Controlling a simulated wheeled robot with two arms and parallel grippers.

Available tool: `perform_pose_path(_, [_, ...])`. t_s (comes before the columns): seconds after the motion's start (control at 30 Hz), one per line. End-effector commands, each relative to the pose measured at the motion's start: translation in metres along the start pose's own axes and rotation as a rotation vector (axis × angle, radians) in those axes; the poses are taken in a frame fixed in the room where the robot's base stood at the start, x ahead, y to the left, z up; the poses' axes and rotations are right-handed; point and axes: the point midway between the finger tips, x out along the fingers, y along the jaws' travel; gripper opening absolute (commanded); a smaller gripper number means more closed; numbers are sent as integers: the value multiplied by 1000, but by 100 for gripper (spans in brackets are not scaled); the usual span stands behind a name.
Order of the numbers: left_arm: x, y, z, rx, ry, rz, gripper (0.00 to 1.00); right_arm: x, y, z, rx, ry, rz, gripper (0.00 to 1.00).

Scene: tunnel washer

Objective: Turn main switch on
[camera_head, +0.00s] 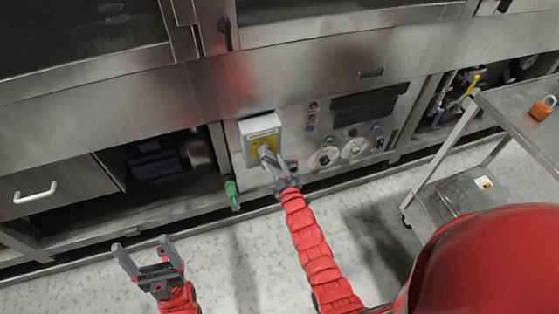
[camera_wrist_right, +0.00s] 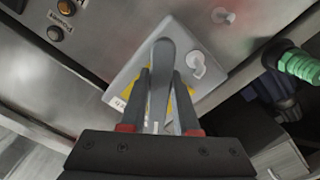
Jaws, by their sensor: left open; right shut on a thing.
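The main switch is a light grey box (camera_head: 258,126) with a yellow plate on the lower front of the machine. Its grey handle (camera_wrist_right: 163,62) shows in the right wrist view, rising between the fingers. My right gripper (camera_head: 272,163) is at the yellow plate and shut on this handle; the fingers hide part of it and of the plate. In the right wrist view the box (camera_wrist_right: 142,67) lies tilted behind the gripper (camera_wrist_right: 165,97). My left gripper (camera_head: 142,247) is open and empty, low over the floor at the left, away from the switch.
A green-handled part (camera_head: 232,194) sticks out just left of the switch. Dials and buttons (camera_head: 325,157) are to its right. A metal cart (camera_head: 515,115) carrying an orange padlock (camera_head: 542,108) stands at the right. The pale floor (camera_head: 235,260) between my arms is clear.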

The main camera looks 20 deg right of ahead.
Motion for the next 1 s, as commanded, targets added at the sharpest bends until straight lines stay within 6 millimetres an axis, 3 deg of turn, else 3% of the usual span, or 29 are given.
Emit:
perform_pose_path(0.5, [9,0,-2,0,0,0,84,0,-21,-5,454,-1,-1,0])
perform_pose_path(1.0, [10,0,-2,0,0,0,84,0,-29,-9,655,-1,-1,0])
